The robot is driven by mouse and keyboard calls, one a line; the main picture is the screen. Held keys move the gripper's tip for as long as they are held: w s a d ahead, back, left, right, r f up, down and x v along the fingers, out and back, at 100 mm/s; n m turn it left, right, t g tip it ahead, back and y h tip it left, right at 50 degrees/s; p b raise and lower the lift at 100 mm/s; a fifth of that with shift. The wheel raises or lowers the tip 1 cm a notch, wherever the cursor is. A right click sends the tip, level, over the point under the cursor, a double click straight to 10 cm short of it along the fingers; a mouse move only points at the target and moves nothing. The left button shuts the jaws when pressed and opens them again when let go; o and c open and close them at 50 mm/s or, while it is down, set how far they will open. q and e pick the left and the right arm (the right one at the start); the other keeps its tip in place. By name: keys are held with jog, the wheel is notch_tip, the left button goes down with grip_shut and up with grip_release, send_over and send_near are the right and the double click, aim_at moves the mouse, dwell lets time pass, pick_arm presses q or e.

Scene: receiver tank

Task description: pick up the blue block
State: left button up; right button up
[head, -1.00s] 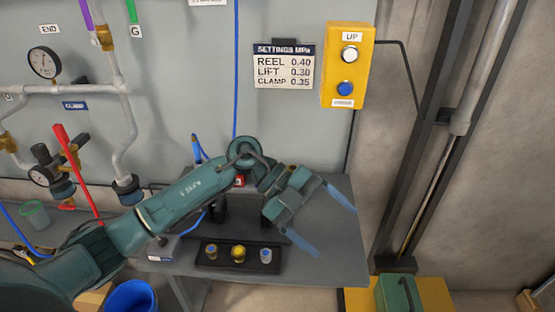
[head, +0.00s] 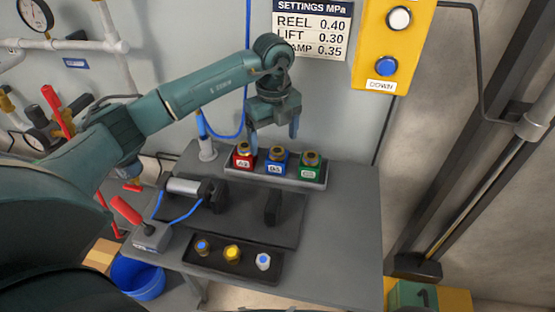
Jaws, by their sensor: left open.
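My right gripper is not in view.
The tray (head: 312,184) holds the blocks on the grey table (head: 348,220). In front are a cylinder fixture (head: 184,186), a red-handled lever (head: 127,210) and a black tray with several fittings (head: 236,271). A yellow button box (head: 387,45) is on the wall. The table's right side is clear.

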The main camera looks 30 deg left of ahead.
aim_at(278, 151)
pick_arm(q)
jog(key=shift+w+d+f, duration=0.15)
jog(key=shift+d+f, duration=0.05)
jog(key=shift+f, duration=1.2)
jog(key=shift+w+d+f, duration=0.15)
jog(key=shift+f, duration=1.2)
jog(key=shift+c, duration=0.3)
jog(key=c, duration=1.1)
